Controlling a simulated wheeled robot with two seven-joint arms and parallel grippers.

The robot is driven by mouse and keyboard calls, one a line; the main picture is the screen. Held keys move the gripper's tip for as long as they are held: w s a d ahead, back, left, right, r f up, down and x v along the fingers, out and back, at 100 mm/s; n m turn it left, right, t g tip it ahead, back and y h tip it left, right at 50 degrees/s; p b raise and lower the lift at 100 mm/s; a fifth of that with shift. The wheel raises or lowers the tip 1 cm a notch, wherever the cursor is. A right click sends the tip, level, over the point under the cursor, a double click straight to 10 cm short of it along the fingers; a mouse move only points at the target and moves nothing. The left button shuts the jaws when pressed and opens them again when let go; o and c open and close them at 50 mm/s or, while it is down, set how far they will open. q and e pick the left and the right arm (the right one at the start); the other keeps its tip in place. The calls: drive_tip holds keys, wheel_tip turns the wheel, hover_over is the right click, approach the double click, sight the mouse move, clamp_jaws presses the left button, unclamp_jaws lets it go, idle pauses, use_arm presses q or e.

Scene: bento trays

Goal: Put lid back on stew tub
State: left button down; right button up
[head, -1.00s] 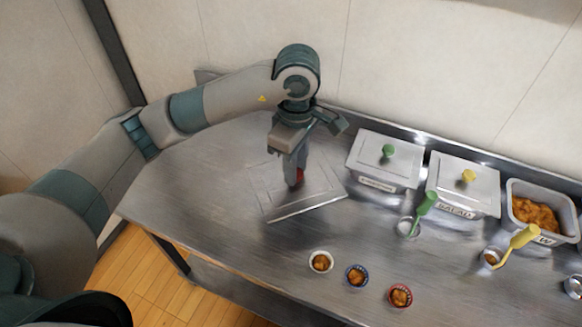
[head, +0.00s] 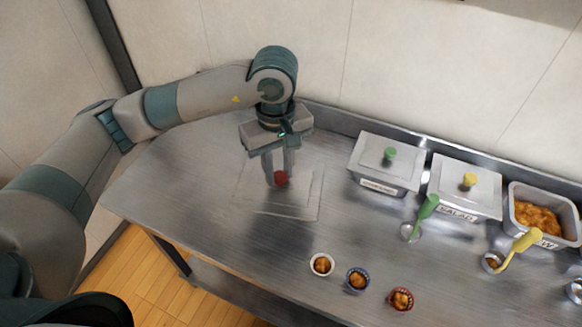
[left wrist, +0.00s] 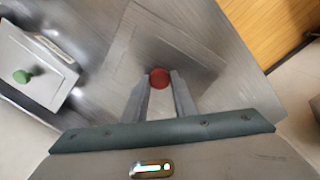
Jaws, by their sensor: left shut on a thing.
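The stew tub (head: 515,222) is the uncovered grey metal tub at the right of the row in the head view, with orange-brown stew (head: 537,215) inside. A flat metal lid (head: 300,208) with a red knob (head: 280,179) is at the left part of the counter, left of the tubs. My left gripper (head: 279,173) points down, shut on the red knob. The left wrist view also shows the knob (left wrist: 159,79) between the fingertips. I cannot tell whether the lid touches the counter. My right gripper is not in view.
Two lidded tubs, with a green knob (head: 390,154) and a yellow knob (head: 470,180), stand between the lid and the stew tub. Small filled cups (head: 321,264) line the counter front. A wall is behind.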

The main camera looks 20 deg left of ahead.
sight(253, 192)
use_arm(q)
drive_tip(key=a+m, duration=0.1)
drive_tip(key=m, duration=0.1)
drive_tip(key=s+a+m, duration=0.2)
drive_tip(key=m, duration=0.1)
drive_tip(key=shift+s+a+r+m, duration=0.1)
drive_tip(key=shift+a+r+m, duration=0.05)
drive_tip(key=shift+r+m, duration=0.2)
drive_tip(key=shift+s+a+r+m, duration=0.1)
drive_tip(key=shift+s+a+m, duration=0.3)
drive_tip(key=shift+m, duration=0.4)
drive_tip(key=shift+s+a+m, duration=0.35)
drive_tip(key=shift+a+m, duration=0.05)
drive_tip(key=shift+m, duration=0.35)
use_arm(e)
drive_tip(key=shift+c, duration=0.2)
